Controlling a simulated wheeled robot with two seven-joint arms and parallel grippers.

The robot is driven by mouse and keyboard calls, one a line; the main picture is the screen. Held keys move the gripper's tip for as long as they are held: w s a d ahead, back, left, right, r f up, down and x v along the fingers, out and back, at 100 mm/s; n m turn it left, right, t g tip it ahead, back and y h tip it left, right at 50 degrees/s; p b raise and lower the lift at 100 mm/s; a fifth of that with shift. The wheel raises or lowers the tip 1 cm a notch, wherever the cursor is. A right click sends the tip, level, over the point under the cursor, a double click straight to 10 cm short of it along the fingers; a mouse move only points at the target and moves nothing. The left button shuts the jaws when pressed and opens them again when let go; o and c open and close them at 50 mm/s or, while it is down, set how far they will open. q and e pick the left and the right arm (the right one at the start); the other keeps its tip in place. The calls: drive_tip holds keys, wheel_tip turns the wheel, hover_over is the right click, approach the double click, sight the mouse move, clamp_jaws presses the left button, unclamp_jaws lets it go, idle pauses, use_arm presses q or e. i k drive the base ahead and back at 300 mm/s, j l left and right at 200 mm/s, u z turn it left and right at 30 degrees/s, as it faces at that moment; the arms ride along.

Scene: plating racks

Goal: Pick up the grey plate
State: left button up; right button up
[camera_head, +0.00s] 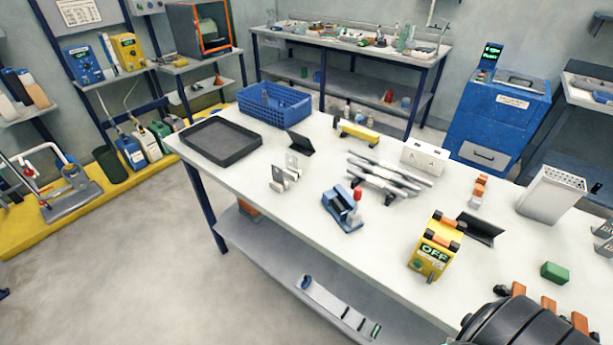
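Two small light grey upright plates stand close together on the white worktable, left of its middle: a nearer one (279,178) and a farther one (293,161). They seem to stand in small holders, too small to make out. I cannot tell which of them is the grey plate. Neither of my grippers shows in the head view, and nothing is seen touching these plates.
The white worktable (235,190) has a black tray (221,142) and blue basket (274,103) at left. A dark angled piece (300,143), metal bars (385,175), a blue fixture (342,209) and yellow box (435,247) stand around. A dark ribbed shape covers the lower right.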

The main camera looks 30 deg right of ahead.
sight(278, 178)
drive_tip(key=i+j+z, duration=0.1)
drive_tip(key=z, duration=0.4)
drive_tip(key=j+z, duration=0.1)
drive_tip(key=z, duration=0.35)
drive_tip(key=i+j+z, duration=0.1)
drive_tip(key=z, duration=0.4)
drive_tip(key=j+z, duration=0.15)
drive_tip(key=z, duration=0.3)
drive_tip(key=j+z, duration=0.15)
drive_tip(key=z, duration=0.35)
drive_tip(key=j+z, duration=0.15)
drive_tip(key=z, duration=0.35)
drive_tip(key=j+z, duration=0.15)
drive_tip(key=z, duration=0.3)
drive_tip(key=k+l, duration=0.05)
